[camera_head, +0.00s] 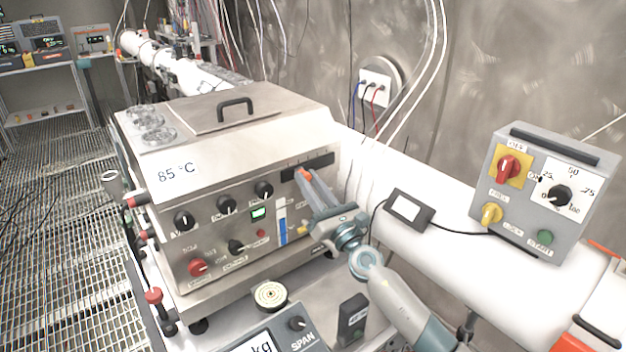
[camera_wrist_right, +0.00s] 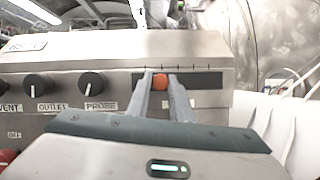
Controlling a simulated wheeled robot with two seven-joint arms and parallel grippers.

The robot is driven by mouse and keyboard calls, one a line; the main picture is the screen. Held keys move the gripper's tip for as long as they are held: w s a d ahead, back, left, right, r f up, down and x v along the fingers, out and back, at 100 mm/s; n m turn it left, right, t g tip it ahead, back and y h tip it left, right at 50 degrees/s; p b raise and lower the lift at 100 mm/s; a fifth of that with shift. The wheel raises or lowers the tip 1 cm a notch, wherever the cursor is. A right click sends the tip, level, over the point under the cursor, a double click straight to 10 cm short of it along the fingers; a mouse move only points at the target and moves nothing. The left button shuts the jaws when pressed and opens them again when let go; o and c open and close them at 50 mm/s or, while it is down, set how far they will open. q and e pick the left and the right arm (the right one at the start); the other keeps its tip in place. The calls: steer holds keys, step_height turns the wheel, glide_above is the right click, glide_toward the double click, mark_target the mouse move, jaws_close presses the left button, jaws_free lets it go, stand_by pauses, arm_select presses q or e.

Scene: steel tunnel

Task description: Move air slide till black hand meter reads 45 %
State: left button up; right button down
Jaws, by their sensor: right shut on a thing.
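The air slide is a dark slot (camera_head: 320,160) at the upper right of the steel box's front. It also shows in the right wrist view (camera_wrist_right: 205,80), with tick marks above it. Its orange knob (camera_wrist_right: 160,80) sits in the left part of the slot. My right gripper (camera_wrist_right: 160,82) is shut on this knob, a finger on each side; in the head view the gripper (camera_head: 304,175) reaches it from the lower right. A white 0-to-100 dial (camera_head: 547,184) with a black knob is on the grey control box; I cannot tell whether it is the black hand meter. My left gripper is not in view.
The steel box (camera_head: 200,235) carries several black knobs, a red knob (camera_head: 199,267) and a small green display (camera_head: 258,212). A white pipe (camera_head: 445,240) runs behind my right arm, under the control box (camera_head: 510,215). A scale display (camera_head: 262,340) is in front.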

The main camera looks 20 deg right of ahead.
steer(key=c, duration=1.6)
jaws_free()
steer(key=shift+d, duration=0.1)
steer(key=shift+o, duration=0.2)
steer(key=shift+s+f, duration=0.1)
steer(key=b+v, duration=0.5)
steer(key=v, duration=1.2)
steer(key=shift+s+d, duration=0.1)
steer(key=shift+d, duration=0.05)
